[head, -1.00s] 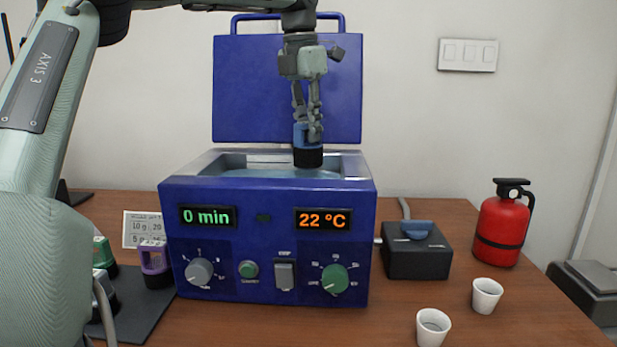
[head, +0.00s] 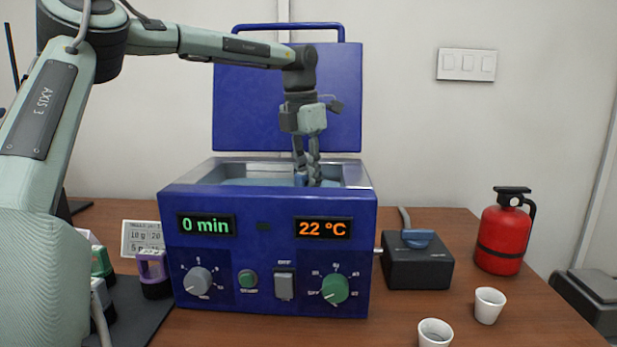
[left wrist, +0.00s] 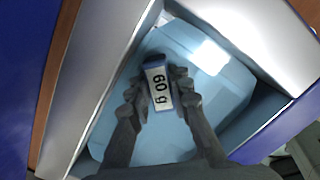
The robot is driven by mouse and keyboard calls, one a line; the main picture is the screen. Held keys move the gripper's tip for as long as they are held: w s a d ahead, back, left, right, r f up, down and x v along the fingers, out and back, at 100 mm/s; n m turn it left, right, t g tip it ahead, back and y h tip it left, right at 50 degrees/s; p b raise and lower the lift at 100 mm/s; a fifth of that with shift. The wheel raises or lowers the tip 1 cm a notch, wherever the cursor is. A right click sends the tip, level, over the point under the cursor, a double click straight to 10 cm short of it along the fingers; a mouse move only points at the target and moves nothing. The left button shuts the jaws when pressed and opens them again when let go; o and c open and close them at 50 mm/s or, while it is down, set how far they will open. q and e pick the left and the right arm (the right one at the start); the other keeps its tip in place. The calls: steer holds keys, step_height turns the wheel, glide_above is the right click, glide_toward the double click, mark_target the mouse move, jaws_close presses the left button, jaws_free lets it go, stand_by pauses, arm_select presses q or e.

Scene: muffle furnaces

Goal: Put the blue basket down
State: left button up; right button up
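The small blue basket (left wrist: 158,84) has a white label reading "60 g" in the left wrist view. It sits between the two fingers of my left gripper (left wrist: 164,78), which appear shut on its sides. In the head view my left gripper (head: 307,181) reaches down into the open bath of the blue water bath (head: 265,250). Only a bit of the blue basket (head: 301,179) shows there; its lower part is hidden behind the bath's front rim. I cannot tell whether it touches the bottom. My right gripper is not in view.
The bath's blue lid (head: 285,95) stands open behind. Displays read 0 min and 22 °C. A black box with a blue lever (head: 417,260), a red extinguisher (head: 504,232) and two white cups (head: 488,305) are on the right. Other small baskets (head: 153,272) stand at left.

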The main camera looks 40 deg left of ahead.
arm_select(q)
steer(key=o, duration=0.4)
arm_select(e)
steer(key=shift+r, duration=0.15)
arm_select(q)
steer(key=r, duration=0.3)
steer(key=s+r, duration=0.1)
steer(key=r, duration=0.3)
steer(key=r+p, duration=0.1)
steer(key=r, duration=0.2)
steer(key=shift+s+r, duration=0.15)
steer(key=shift+r, duration=0.25)
steer(key=shift+s+r, duration=0.1)
steer(key=shift+r, duration=0.55)
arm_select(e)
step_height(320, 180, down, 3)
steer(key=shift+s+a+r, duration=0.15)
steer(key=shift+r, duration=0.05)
